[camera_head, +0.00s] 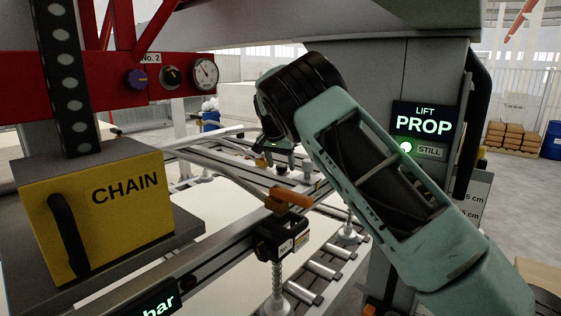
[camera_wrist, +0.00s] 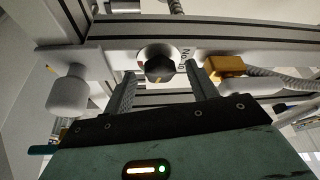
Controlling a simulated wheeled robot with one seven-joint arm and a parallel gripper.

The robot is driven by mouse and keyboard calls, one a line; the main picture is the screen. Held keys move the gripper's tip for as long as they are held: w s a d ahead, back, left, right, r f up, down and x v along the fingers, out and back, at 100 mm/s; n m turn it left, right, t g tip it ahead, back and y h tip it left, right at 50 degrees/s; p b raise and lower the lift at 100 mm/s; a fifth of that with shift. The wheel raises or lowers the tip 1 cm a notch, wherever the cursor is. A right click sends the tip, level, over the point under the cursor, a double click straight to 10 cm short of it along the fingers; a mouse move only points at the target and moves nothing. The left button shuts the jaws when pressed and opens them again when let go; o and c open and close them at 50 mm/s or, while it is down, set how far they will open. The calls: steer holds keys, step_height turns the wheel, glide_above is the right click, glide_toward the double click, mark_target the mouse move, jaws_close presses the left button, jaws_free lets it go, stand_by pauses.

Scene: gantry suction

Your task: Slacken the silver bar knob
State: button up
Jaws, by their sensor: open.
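In the wrist view a dark, faceted knob (camera_wrist: 160,68) sits on a pale round plate on a silver block (camera_wrist: 100,62), with partly readable "No." lettering beside it. My gripper (camera_wrist: 160,72) is open, with one finger on each side of the knob and a gap to it on both sides. I cannot tell how far the fingertips reach past its face. In the head view my arm comes in from the lower right, and its wrist hides the knob and the fingertips.
A pale cylinder (camera_wrist: 68,92) stands left of my fingers, and an orange-yellow part (camera_wrist: 225,67) with a ribbed hose lies close to the right finger. The head view shows a yellow CHAIN box (camera_head: 100,215), a red No. 2 panel (camera_head: 110,88), an orange lever (camera_head: 290,197) and a LIFT PROP sign (camera_head: 424,122).

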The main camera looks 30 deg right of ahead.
steer(key=c, duration=1)
steer(key=shift+b, duration=0.35)
steer(key=shift+d+n+y+b, duration=0.15)
steer(key=shift+n+y+b, duration=0.25)
steer(key=shift+n+b, duration=0.5)
steer(key=shift+s+d+n+t+y+b, duration=0.1)
steer(key=shift+n+t+y+b, duration=0.25)
steer(key=shift+n, duration=0.8)
steer(key=shift+s+n+t+y+b, duration=0.1)
steer(key=shift+n+t+y+b, duration=0.2)
steer(key=shift+n, duration=0.85)
steer(key=shift+r, duration=0.1)
steer(key=shift+w, duration=0.1)
steer(key=o, duration=1)
